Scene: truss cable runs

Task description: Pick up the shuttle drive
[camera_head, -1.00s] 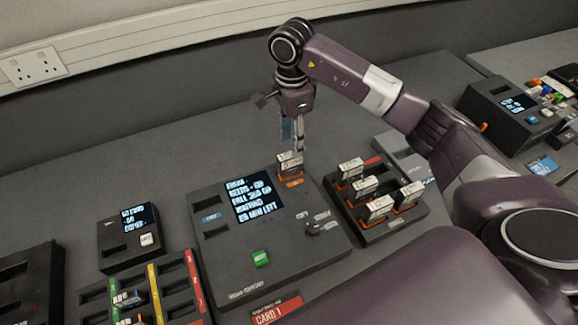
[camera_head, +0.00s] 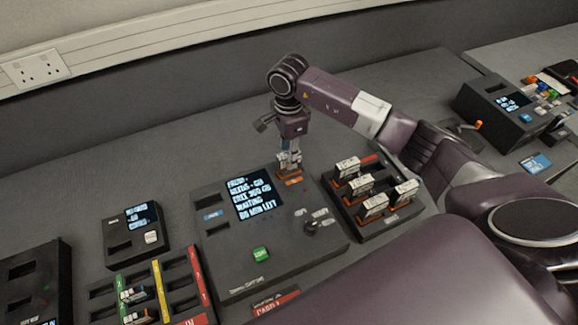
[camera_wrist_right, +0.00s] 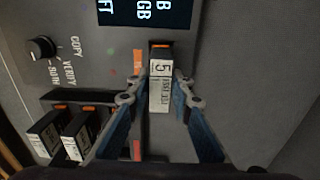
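A small drive with a white label and an orange base (camera_head: 288,172) stands upright in the upper right slot of the large copy station (camera_head: 232,228). In the right wrist view this drive (camera_wrist_right: 160,80) shows a "5" on its label. My right gripper (camera_head: 289,158) points down over it. In the right wrist view the blue-grey fingers (camera_wrist_right: 160,88) are open, one on each side of the drive, with narrow gaps that look clear. I cannot tell which drive the task calls the shuttle drive. My left gripper is not in view.
A rack of several similar drives (camera_head: 371,227) stands right of the station. A small display box (camera_head: 133,235) and a colour-striped tray (camera_head: 106,291) are at the left. Another console (camera_head: 510,110) is far right. The desk behind the station is clear.

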